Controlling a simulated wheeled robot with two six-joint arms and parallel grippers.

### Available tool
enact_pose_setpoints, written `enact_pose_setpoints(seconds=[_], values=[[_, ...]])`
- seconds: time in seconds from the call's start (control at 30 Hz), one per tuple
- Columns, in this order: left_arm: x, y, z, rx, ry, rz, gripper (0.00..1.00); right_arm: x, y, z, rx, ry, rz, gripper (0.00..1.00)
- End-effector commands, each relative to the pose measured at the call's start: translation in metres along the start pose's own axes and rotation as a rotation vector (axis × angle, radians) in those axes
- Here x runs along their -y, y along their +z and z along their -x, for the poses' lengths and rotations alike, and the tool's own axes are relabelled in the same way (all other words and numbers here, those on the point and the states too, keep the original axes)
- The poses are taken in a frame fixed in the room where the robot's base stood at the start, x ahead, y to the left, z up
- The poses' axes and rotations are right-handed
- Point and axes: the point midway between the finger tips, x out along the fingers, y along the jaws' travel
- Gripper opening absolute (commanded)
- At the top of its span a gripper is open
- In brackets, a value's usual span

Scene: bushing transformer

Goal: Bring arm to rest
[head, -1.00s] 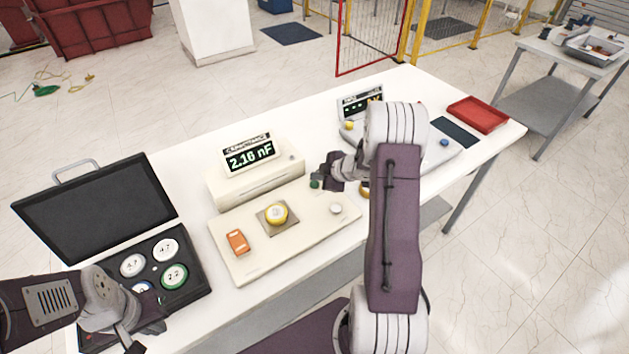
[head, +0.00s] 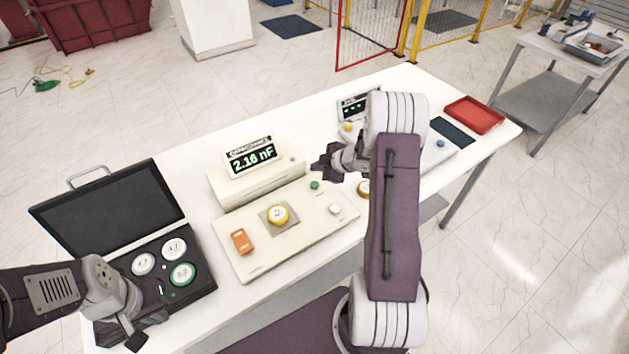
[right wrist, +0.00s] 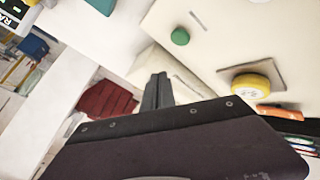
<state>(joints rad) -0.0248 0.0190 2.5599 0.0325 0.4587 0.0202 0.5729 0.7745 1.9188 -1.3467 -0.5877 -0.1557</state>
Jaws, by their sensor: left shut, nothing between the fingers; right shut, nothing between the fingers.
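My right gripper (head: 326,168) is shut and empty. It hangs above the back right of the cream capacitance meter board, near the green button (head: 314,185). In the right wrist view its closed fingers (right wrist: 157,92) point up the picture, apart from the green button (right wrist: 180,37). My left gripper (head: 137,337) is shut and empty at the lower left, over the front of the black case (head: 207,285). A yellow disc (head: 279,214) sits on the square pad of the meter board (head: 262,266); it also shows in the right wrist view (right wrist: 250,86).
The meter display (head: 251,157) reads about 2.16 nF. An orange block (head: 241,241) lies on the board. The open case holds several round pieces. A second device (head: 444,160) stands partly behind my right arm. A red tray (head: 474,115) is at the table's far right.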

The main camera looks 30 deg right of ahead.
Motion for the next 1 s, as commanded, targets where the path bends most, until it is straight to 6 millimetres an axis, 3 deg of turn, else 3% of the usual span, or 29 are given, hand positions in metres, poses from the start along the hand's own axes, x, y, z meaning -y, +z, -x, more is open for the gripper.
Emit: enact_pose_setpoints(seconds=[0.67,0.77,0.87,0.9,1.0], values=[[0.000,0.000,-0.002,0.000,0.000,0.000,0.00,0.002,-0.001,-0.002,-0.002,-0.003,0.003,0.00],[0.000,0.001,-0.006,0.000,0.000,0.000,0.00,0.000,-0.028,-0.007,-0.033,-0.003,0.056,0.00],[0.000,0.001,-0.012,0.000,0.000,0.000,0.00,-0.005,-0.089,-0.003,-0.097,0.016,0.154,0.00],[0.000,0.002,-0.016,0.000,0.000,0.000,0.00,-0.004,-0.119,0.003,-0.124,0.032,0.169,0.00],[0.001,0.003,-0.025,0.000,0.000,0.000,0.00,0.010,-0.174,0.027,-0.099,0.093,0.071,0.00]])
